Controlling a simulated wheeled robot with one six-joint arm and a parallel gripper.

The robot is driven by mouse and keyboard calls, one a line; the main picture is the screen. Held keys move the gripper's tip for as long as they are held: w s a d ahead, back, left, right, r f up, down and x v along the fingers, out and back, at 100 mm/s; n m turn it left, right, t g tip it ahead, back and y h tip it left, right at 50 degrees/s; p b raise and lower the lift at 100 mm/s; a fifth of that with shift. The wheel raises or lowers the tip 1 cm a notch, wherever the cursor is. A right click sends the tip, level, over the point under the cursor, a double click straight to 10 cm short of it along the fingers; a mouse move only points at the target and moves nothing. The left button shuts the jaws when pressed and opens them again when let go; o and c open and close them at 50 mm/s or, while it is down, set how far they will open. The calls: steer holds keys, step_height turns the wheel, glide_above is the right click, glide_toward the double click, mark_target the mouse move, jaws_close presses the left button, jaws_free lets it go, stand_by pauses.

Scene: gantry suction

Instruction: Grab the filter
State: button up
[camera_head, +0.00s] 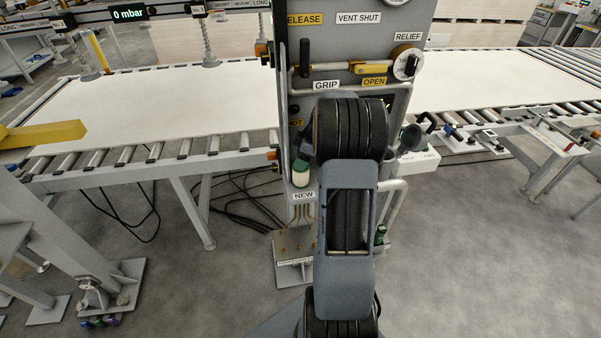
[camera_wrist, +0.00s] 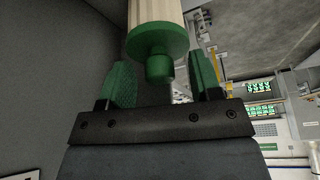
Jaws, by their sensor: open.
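The filter (camera_wrist: 155,12) is a cream, ribbed cylinder with a green end cap and a short green stub. In the wrist view it enters from the top middle, its stub pointing toward my gripper (camera_wrist: 160,65). My gripper is open, with one green finger on each side of the stub and a visible gap to each. The head view shows the filter (camera_head: 301,180) upright on the grey panel, just above a NEW label. My arm hides most of the gripper there.
The grey control panel (camera_head: 345,20) stands close behind my arm, with a GRIP handle, a yellow OPEN lever and a RELIEF dial (camera_head: 407,64). Roller conveyors with white boards (camera_head: 180,105) lie on both sides. A white holder (camera_head: 415,157) sits at right. Cables lie on the floor.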

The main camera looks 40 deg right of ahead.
steer(key=shift+c, duration=0.5)
jaws_close()
steer(key=shift+r, duration=0.1)
